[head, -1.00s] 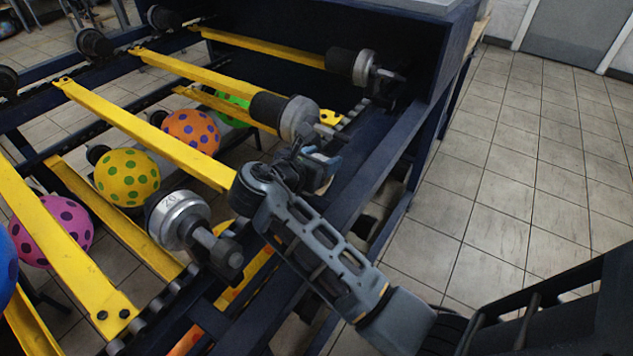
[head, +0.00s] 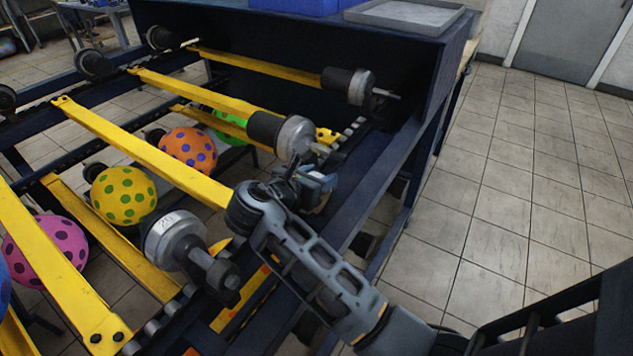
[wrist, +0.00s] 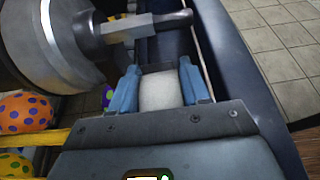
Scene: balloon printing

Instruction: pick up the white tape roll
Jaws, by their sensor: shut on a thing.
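The white tape roll (wrist: 161,91) sits between the two blue fingers of my gripper (wrist: 160,85) in the wrist view. The fingers touch it on its left and right sides, so my gripper is shut on it. In the head view my gripper (head: 312,190) is at the right side of the machine, beside a metal-ended roller. The roll cannot be made out there, as my gripper and wrist hide it.
A large roller end (wrist: 55,45) with a metal shaft is close to my gripper at the upper left. The machine's dark side rail (head: 352,200) runs along the right. Yellow bars (head: 150,140) and spotted balloons (head: 124,195) lie left. Open tiled floor (head: 500,180) is at right.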

